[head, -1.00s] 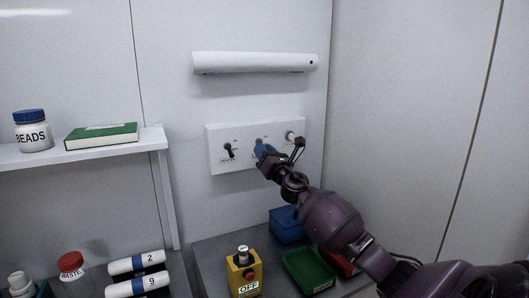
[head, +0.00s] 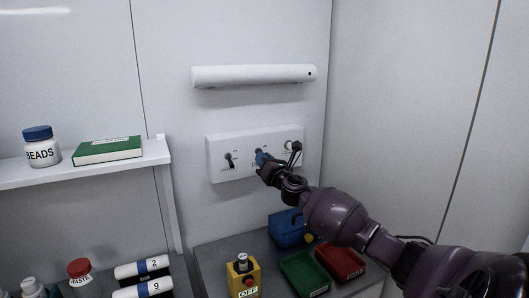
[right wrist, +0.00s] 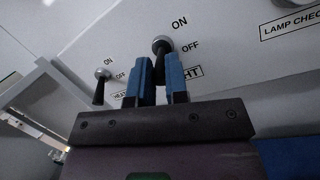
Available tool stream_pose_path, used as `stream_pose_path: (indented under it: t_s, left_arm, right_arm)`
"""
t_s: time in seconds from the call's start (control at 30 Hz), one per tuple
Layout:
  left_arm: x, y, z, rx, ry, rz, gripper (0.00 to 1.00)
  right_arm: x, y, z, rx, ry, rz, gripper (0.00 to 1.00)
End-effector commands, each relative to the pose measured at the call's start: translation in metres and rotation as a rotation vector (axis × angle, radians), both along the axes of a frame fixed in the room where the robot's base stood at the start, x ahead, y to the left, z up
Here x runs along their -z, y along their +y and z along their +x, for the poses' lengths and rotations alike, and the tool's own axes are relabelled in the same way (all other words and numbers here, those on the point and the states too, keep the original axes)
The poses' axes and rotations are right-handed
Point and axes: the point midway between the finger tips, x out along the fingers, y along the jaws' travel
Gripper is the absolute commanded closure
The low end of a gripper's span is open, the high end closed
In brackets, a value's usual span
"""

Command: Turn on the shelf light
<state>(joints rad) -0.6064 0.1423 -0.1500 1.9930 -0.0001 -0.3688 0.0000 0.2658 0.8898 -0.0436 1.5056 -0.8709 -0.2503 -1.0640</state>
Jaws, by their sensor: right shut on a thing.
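A white switch panel (head: 217,151) is on the wall below a long white shelf light (head: 254,76), which looks unlit. The middle toggle, the light switch (right wrist: 160,46), has a silver collar and a dark lever hanging down; its label is partly hidden, with "HT" showing. My right gripper (head: 262,157) is at this toggle. In the right wrist view its blue fingers (right wrist: 161,82) are shut on the lever, one on each side. My left gripper is not in view.
The heater toggle (right wrist: 101,85) is left of the fingers, lever down. The lamp check knob (head: 292,146) is close on the right. Below stand a yellow box marked OFF (head: 243,275) and blue (head: 285,229), green (head: 304,275) and red (head: 340,262) bins. A shelf (head: 80,173) is at left.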

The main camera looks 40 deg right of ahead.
Motion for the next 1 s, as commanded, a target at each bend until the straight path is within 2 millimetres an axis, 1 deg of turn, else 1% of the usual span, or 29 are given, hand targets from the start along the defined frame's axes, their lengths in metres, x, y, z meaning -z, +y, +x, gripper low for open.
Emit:
stream_pose_path:
  t_s: [0.03, 0.13, 0.53, 1.0]
  left_arm:
    - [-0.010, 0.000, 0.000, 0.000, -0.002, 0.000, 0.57]
    - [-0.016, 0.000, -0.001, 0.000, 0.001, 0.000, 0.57]
    - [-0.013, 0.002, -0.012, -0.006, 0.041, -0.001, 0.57]
    - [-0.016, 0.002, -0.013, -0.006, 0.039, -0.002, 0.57]
  right_arm:
    - [-0.005, -0.001, -0.001, 0.000, 0.022, 0.000, 1.00]
    - [-0.006, -0.001, -0.001, 0.001, 0.059, 0.011, 1.00]
    - [-0.013, 0.000, -0.002, 0.002, 0.236, 0.067, 1.00]
    - [-0.023, -0.001, 0.000, 0.003, 0.466, 0.144, 1.00]
